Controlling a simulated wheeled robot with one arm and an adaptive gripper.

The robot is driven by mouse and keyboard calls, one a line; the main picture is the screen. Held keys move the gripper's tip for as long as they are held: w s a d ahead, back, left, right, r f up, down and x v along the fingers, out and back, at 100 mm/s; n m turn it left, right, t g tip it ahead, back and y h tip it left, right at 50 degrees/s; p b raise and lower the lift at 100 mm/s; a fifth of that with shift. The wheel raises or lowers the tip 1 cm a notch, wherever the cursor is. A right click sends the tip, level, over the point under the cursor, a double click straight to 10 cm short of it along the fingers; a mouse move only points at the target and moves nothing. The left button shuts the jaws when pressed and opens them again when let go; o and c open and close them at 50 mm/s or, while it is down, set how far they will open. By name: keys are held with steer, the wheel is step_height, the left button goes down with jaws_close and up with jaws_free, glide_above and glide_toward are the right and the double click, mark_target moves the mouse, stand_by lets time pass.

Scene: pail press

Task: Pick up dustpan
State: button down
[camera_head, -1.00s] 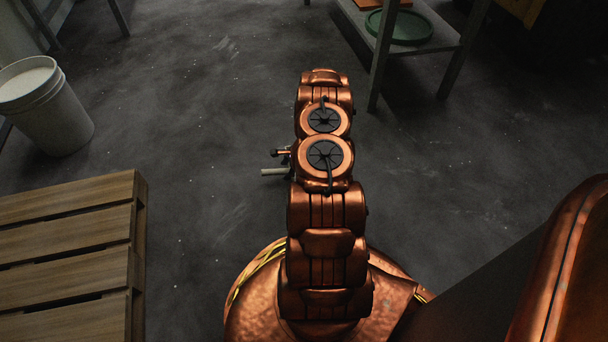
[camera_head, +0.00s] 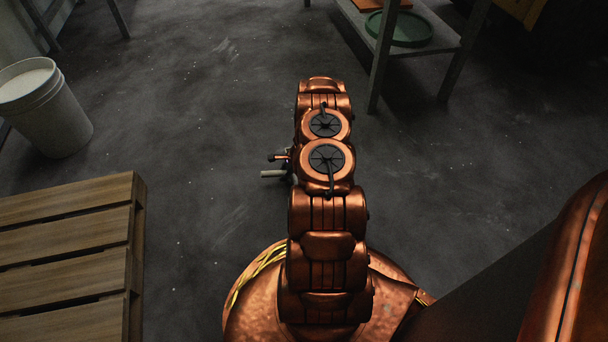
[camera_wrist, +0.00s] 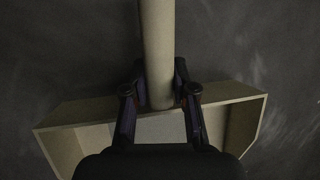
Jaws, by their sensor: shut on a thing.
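The dustpan (camera_wrist: 245,121) shows in the wrist view as a pale beige pan with raised side walls. Its thick round handle (camera_wrist: 157,40) runs up the middle of that view. My gripper (camera_wrist: 160,100) is shut on the handle, with one dark finger on each side of it. My gripper's body hides the lower middle of the pan. In the head view only a short pale bar (camera_head: 274,174), likely the handle's end, sticks out left of my arm; my arm hides the rest.
A white bucket (camera_head: 62,125) stands on the floor at the left. A wooden pallet (camera_head: 62,250) lies at the lower left. A grey shelf table (camera_head: 448,57) with a green round lid (camera_head: 400,28) stands at the upper right. The middle floor is clear.

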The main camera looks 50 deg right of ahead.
steer(key=shift+r, duration=0.1)
stand_by(0.3)
steer(key=shift+r+p, duration=0.3)
steer(key=shift+r, duration=0.05)
steer(key=v, duration=0.1)
steer(key=p+v, duration=0.2)
steer(key=shift+w+a+r, duration=0.2)
steer(key=shift+a, duration=0.05)
steer(key=s+p, duration=0.3)
steer(key=s, duration=1.2)
steer(key=shift+d+r+p, duration=0.2)
steer(key=shift+r+p, duration=0.2)
steer(key=shift+r, duration=0.1)
